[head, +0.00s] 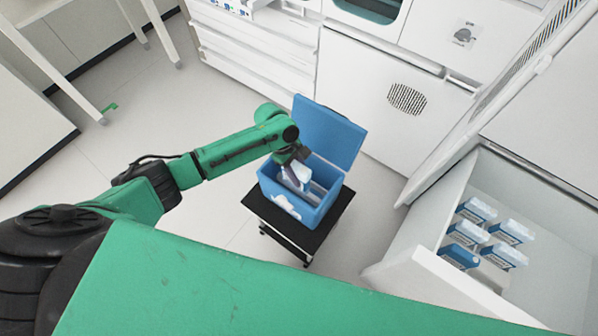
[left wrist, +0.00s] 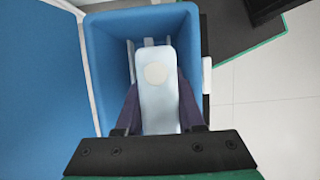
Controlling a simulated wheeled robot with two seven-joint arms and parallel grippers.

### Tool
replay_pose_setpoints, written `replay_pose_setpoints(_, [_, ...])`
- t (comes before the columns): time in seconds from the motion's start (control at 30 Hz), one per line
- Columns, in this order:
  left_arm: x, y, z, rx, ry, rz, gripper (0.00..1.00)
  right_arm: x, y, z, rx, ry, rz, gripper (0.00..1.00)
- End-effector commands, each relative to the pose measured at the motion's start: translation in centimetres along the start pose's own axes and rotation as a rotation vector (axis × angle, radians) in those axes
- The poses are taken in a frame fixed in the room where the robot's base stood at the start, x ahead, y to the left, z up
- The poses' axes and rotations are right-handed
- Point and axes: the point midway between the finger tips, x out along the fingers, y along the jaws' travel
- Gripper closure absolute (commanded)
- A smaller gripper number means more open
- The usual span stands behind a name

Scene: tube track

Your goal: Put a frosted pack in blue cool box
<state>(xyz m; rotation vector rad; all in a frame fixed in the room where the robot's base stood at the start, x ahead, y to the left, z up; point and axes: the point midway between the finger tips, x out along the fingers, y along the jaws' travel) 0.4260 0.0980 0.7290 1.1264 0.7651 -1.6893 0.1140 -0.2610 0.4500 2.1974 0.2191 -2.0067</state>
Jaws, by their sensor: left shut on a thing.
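The blue cool box (head: 290,206) stands on a small black cart with its lid (head: 328,130) open; it also shows in the left wrist view (left wrist: 108,62). My left gripper (head: 295,166) is at the box's opening, pointing down into it. Its dark fingers (left wrist: 158,112) are shut on a frosted pack (left wrist: 157,75), pale blue-white with a cream patch. In the head view the pack (head: 302,174) shows whitish within the box's walls. I cannot tell whether it touches the floor of the box. Pale upright shapes (left wrist: 131,58) show beside and behind the pack inside the box. My right gripper is not in view.
The black cart top (head: 334,216) extends a little around the box. An open white drawer (head: 437,272) at the right holds several blue-and-white packs (head: 467,234). White cabinets (head: 370,95) stand behind. Open floor (head: 215,80) lies to the left and behind the arm.

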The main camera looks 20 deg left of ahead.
Motion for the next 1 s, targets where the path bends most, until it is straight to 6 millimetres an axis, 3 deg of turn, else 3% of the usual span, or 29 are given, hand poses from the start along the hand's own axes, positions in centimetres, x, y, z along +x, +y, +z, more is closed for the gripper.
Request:
replay_pose_setpoints(0.53, [1.1, 0.1, -0.4, 0.001, -0.001, 0.001, 1.00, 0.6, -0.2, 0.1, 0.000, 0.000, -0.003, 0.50])
replay_pose_setpoints(1.0, [3.8, 0.0, -1.5, -0.001, -0.001, 0.001, 1.00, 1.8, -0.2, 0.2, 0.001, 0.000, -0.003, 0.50])
